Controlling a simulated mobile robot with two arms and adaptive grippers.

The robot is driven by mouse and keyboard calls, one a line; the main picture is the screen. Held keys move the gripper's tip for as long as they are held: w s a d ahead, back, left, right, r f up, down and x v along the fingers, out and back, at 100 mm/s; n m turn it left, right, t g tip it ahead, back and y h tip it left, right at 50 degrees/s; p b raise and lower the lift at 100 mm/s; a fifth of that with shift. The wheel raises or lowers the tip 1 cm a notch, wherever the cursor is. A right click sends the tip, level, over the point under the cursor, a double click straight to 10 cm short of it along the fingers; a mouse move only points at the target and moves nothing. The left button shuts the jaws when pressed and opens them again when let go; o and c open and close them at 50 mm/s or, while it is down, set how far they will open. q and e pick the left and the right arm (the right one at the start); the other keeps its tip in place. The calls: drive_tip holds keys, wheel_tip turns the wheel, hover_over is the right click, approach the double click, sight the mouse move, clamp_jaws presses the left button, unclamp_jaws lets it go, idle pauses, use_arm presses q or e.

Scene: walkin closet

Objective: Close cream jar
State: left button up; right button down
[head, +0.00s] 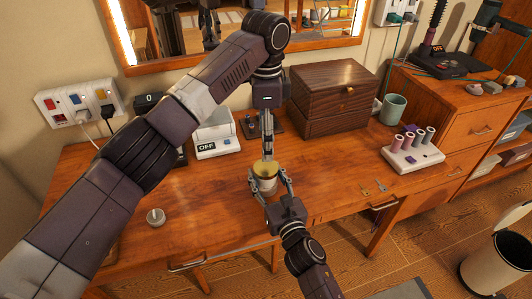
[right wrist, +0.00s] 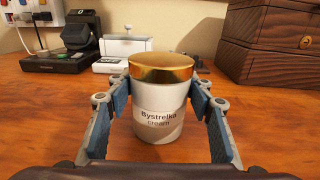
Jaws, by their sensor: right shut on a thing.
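The cream jar (head: 265,182) stands upright on the wooden dresser top. It is white and labelled "Bystrelka cream" in the right wrist view (right wrist: 158,122). A gold lid (right wrist: 162,68) sits level on its top and also shows in the head view (head: 264,168). My right gripper (head: 268,187) is shut on the jar's body, one finger pad on each side. My left gripper (head: 267,154) points down over the lid in the head view. It does not show in the right wrist view. Its fingers appear edge-on, so their opening is unclear.
A dark wooden box (head: 333,98) stands behind the jar, to the right. A white device marked OFF (head: 215,137) is behind to the left. A small round knob (head: 155,216) lies at front left. A rack of rollers (head: 413,153) and a cup (head: 392,108) are at right.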

use_arm(q)
drive_tip(key=shift+r, duration=1.6)
use_arm(e)
drive_tip(key=c, duration=0.9)
unclamp_jaws()
drive_tip(key=shift+s, duration=0.1)
drive_tip(key=v, duration=1.2)
